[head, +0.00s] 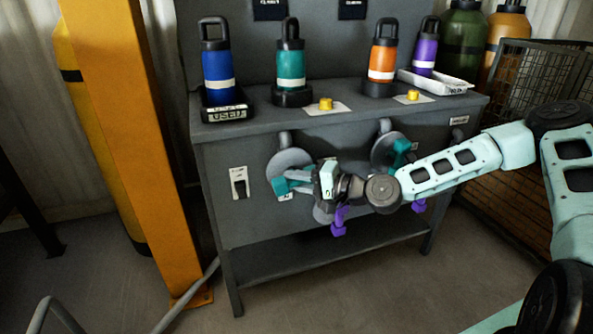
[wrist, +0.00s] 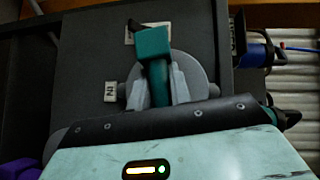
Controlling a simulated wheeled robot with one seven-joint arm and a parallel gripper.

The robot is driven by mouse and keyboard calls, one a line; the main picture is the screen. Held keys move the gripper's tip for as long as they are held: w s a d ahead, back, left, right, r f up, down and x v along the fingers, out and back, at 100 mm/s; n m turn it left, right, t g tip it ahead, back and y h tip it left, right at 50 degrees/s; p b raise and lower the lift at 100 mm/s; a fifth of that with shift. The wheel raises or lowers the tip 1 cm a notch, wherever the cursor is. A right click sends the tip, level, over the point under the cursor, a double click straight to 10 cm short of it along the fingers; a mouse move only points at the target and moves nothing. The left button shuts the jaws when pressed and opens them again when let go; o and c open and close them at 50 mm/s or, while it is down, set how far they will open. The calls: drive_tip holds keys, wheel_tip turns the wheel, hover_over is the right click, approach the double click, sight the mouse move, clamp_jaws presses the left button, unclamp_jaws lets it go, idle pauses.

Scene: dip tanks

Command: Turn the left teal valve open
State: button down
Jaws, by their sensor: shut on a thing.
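The left teal valve has a lever with a blocky teal end (head: 281,187) in front of a round grey plate (head: 288,161) on the bench's front panel. In the wrist view the teal lever (wrist: 153,43) runs between the two grey fingers of my gripper (wrist: 157,90), with the blocky end sticking out past them. My gripper (head: 300,181) is shut on this lever. The valve's pivot is hidden behind the fingers and wrist. The right teal valve (head: 402,151) sits on another grey plate to the right, partly behind my arm.
Purple valve handles (head: 339,223) hang just below and right of my gripper. Bottles, including a blue one (head: 218,69), and yellow knobs (head: 326,104) stand on the bench top. An orange post (head: 150,150) rises at the left. A wire cage (head: 535,85) stands at the right.

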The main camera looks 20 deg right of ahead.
drive_tip(key=n+h+p, duration=0.1)
drive_tip(key=p, duration=0.1)
drive_tip(key=r+n+g+h+p, duration=0.1)
drive_tip(key=p, duration=0.2)
drive_tip(key=shift+p, duration=0.35)
drive_tip(key=n+g+h+p, duration=0.1)
drive_tip(key=n+h+p, duration=0.1)
drive_tip(key=p, duration=0.1)
drive_tip(key=shift+f+h+p, duration=0.15)
drive_tip(key=shift+h+p, duration=0.25)
drive_tip(key=n+h+p, duration=0.2)
drive_tip(key=h, duration=0.1)
drive_tip(key=shift+a+f+g, duration=0.1)
drive_tip(key=shift+f+g, duration=0.05)
drive_tip(key=shift+g, duration=0.15)
drive_tip(key=shift+f+n+h+p, duration=0.15)
drive_tip(key=shift+n+h+p, duration=0.8)
drive_tip(key=shift+h, duration=0.75)
drive_tip(key=shift+d+f, duration=0.1)
drive_tip(key=shift+d, duration=0.1)
drive_tip(key=c, duration=1.3)
unclamp_jaws()
